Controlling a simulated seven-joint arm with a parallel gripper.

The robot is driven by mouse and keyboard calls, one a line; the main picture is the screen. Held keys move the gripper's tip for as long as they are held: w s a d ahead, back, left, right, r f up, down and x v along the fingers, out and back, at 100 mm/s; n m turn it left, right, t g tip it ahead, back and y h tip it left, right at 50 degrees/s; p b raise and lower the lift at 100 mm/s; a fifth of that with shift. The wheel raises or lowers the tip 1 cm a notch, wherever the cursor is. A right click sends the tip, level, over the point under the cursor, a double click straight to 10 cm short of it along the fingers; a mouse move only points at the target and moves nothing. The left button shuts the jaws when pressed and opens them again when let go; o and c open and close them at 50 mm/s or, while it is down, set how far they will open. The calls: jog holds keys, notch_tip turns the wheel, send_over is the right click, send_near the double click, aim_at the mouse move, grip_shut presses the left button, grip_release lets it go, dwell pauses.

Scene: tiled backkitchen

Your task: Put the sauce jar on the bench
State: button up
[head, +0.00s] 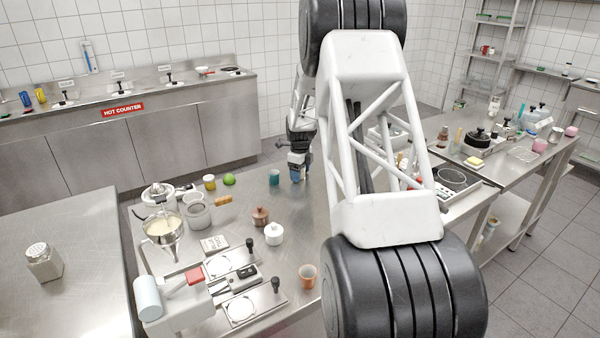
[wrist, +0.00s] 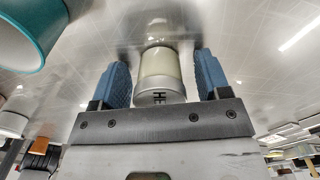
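A pale, cream-coloured jar (wrist: 160,66) with a light lid marked with dark lettering stands between the two blue fingers of my gripper (wrist: 161,58) in the wrist view. I take it for the sauce jar. Narrow gaps show between the jar and each finger, so my gripper looks open around it. In the head view my gripper (head: 298,174) is low over the far edge of the middle steel table (head: 245,205), and the jar cannot be made out there. Which steel surface is the bench is not marked.
A teal cup (head: 274,177) stands just left of my gripper. A lime (head: 229,179) and a yellow cup (head: 209,182) are further left. A steel table with a shaker (head: 43,262) is at left, mostly clear. A hot counter (head: 122,109) runs along the back wall.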

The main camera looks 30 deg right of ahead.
jog(key=shift+r, duration=0.15)
jog(key=shift+r, duration=6)
jog(key=s+a+r+n+t, duration=0.1)
jog(key=s+a+r+n, duration=0.55)
jog(key=s+a, duration=0.4)
jog(key=s+a+r+n, duration=0.65)
jog(key=s+a, duration=0.35)
jog(key=a, duration=0.2)
jog(key=s+a+f+n, duration=0.1)
jog(key=s+a+n, duration=0.3)
jog(key=s, duration=0.6)
jog(key=s+a+f+n+t, duration=0.1)
jog(key=s+a+n, duration=0.3)
jog(key=s+n, duration=0.3)
jog(key=s+a+f+n, duration=0.2)
jog(key=s+a+n, duration=0.3)
jog(key=s, duration=0.8)
jog(key=shift+n+t, duration=0.3)
